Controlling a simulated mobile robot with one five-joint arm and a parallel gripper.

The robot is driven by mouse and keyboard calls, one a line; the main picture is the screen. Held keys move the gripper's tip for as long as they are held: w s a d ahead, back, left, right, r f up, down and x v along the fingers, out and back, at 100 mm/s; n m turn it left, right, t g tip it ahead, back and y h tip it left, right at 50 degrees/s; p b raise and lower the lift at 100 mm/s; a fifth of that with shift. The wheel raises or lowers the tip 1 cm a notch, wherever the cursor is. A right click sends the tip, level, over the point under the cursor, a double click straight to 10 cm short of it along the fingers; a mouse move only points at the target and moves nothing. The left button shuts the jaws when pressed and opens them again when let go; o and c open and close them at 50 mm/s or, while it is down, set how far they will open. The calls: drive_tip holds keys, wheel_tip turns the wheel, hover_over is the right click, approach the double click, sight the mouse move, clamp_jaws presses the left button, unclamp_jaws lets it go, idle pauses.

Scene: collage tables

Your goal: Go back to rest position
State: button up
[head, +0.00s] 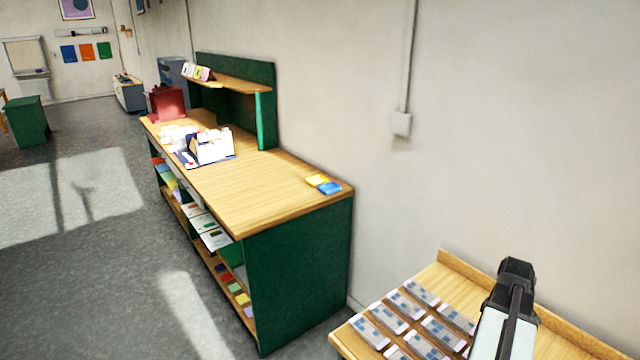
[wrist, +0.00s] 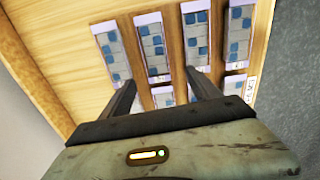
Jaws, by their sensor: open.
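My gripper (wrist: 163,85) shows in the wrist view with its two dark fingers apart and nothing between them. It points at a wooden table (wrist: 65,60) that carries rows of cards with blue and grey squares, such as one card (wrist: 153,45). I cannot tell how high the fingers are above the cards. In the head view, part of my arm shows at the lower right, over the same wooden table (head: 446,275); the fingertips cannot be made out there.
A long green bench with a wooden top (head: 275,185) stands left of the card table. It holds a yellow pad (head: 317,180), a blue pad (head: 329,188), a white box (head: 211,146) and a red box (head: 167,102). Open grey floor (head: 95,270) lies to the left.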

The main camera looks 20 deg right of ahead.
drive_tip(key=w+a+n, duration=0.3)
drive_tip(key=w+a, duration=0.6)
drive_tip(key=a, duration=0.2)
drive_tip(key=w+a+n, duration=0.2)
drive_tip(key=w+a, duration=0.7)
drive_tip(key=a, duration=0.3)
drive_tip(key=w+a+m, duration=0.1)
drive_tip(key=a+m, duration=0.8)
drive_tip(key=a, duration=1.5)
drive_tip(key=shift+w+a, duration=0.15)
drive_tip(key=shift+a, duration=0.05)
